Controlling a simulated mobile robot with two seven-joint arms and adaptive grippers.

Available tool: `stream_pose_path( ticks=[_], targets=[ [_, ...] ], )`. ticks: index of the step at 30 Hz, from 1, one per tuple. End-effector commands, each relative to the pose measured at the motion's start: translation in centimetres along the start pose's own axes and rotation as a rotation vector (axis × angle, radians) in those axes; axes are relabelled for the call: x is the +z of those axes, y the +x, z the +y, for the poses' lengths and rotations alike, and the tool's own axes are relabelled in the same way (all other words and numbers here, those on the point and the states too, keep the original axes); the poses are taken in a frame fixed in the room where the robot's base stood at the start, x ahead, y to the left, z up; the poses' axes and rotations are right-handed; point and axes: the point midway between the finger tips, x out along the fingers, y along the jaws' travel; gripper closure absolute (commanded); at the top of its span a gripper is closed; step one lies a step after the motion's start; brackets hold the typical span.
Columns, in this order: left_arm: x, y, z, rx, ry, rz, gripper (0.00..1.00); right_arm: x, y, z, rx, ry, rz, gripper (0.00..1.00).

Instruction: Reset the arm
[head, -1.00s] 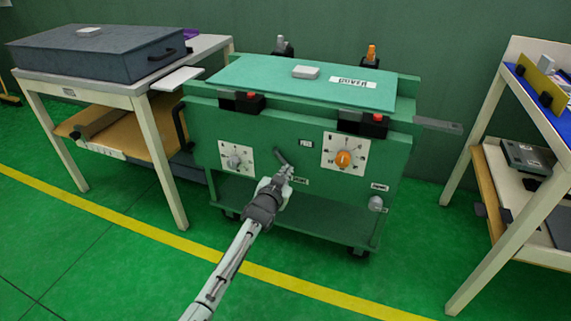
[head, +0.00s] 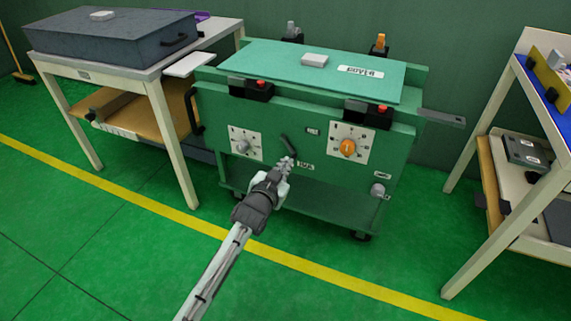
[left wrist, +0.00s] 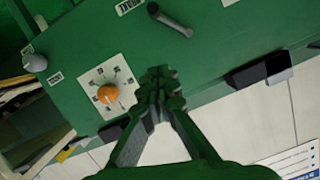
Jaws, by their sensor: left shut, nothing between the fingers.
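My left gripper (head: 284,164) is shut and empty in front of the green cart's front panel (head: 325,170). In the head view its tip is just below a dark lever (head: 288,144) on that panel. In the left wrist view the closed fingers (left wrist: 160,80) point at the panel, and the dark lever (left wrist: 170,20) lies beyond them. I cannot tell whether the fingertips touch anything. An orange knob on a white dial (head: 347,148) is right of the gripper; it also shows in the left wrist view (left wrist: 108,93). My right gripper is not in view.
A grey dial (head: 242,147) and a grey knob (head: 378,190) are also on the panel. The green cover (head: 280,62) tops the cart. A table with a grey case (head: 100,42) stands left, a shelf table (head: 475,150) right. Green floor in front is open.

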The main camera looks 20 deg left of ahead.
Motion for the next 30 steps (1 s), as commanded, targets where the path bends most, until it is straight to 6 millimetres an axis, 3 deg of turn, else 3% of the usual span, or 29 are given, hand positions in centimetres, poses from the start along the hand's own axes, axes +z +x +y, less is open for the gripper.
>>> stream_pose_path(
  ticks=[14,17,20,23,27,30],
  targets=[
    [0.0,-0.1,0.0,0.0,0.0,0.0,1.0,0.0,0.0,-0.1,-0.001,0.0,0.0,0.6],
    [0.8,-0.4,0.0,0.001,-0.001,-0.021,1.0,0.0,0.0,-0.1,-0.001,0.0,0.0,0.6],
    [3.9,-1.7,0.1,0.008,-0.009,-0.103,1.0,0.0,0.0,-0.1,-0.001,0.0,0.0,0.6],
    [9.4,-4.5,0.2,0.02,-0.02,-0.255,1.0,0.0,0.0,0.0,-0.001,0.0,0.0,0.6],
    [18.1,-10.9,0.5,0.046,-0.038,-0.524,1.0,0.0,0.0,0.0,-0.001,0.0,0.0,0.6],
    [23.1,-16.2,0.8,0.067,-0.048,-0.706,1.0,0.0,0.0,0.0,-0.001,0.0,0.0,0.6]
  ],
)
